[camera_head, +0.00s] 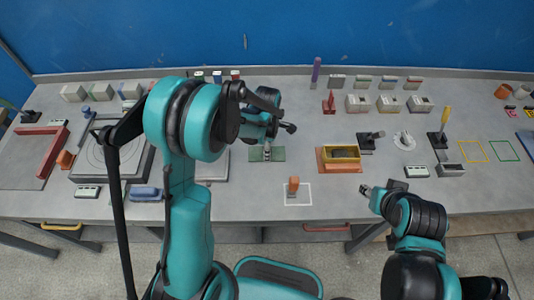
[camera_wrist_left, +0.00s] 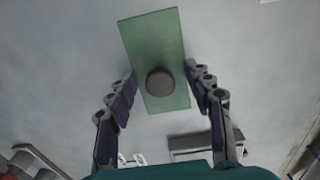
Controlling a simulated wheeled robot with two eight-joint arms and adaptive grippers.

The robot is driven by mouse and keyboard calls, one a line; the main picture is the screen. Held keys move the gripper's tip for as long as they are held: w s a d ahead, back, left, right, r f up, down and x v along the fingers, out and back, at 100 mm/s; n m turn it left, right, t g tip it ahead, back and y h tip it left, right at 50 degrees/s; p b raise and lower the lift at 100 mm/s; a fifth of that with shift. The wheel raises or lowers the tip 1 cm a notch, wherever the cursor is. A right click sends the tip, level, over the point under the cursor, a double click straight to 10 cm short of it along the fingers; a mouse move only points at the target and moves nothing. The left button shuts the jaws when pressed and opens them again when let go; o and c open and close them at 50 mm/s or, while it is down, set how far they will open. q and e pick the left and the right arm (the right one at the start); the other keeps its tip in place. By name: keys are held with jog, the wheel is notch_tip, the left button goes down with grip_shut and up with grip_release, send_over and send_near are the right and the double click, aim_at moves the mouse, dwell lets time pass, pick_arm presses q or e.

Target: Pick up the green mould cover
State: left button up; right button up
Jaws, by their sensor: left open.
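The green mould cover (camera_head: 277,154) lies flat on the grey table in the head view. It is a flat green plate, and in the left wrist view the cover (camera_wrist_left: 153,40) shows a dark round knob (camera_wrist_left: 160,82) on top. My left gripper (camera_wrist_left: 160,92) is open and empty, with one finger on each side of the knob. In the head view my left gripper (camera_head: 267,150) is over the cover and hides part of it. Whether the fingers touch the cover I cannot tell. My right gripper (camera_head: 376,191) is at the table's front edge, away from the cover; its jaws are too small to read.
An orange-framed mould (camera_head: 325,160) stands right of the cover. An orange block (camera_head: 293,186) stands in a white outlined square in front. A large grey plate mould (camera_head: 92,172) lies left. Small boxes line the back.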

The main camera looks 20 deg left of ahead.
pick_arm(q)
grip_shut()
jog(key=shift+r, duration=0.1)
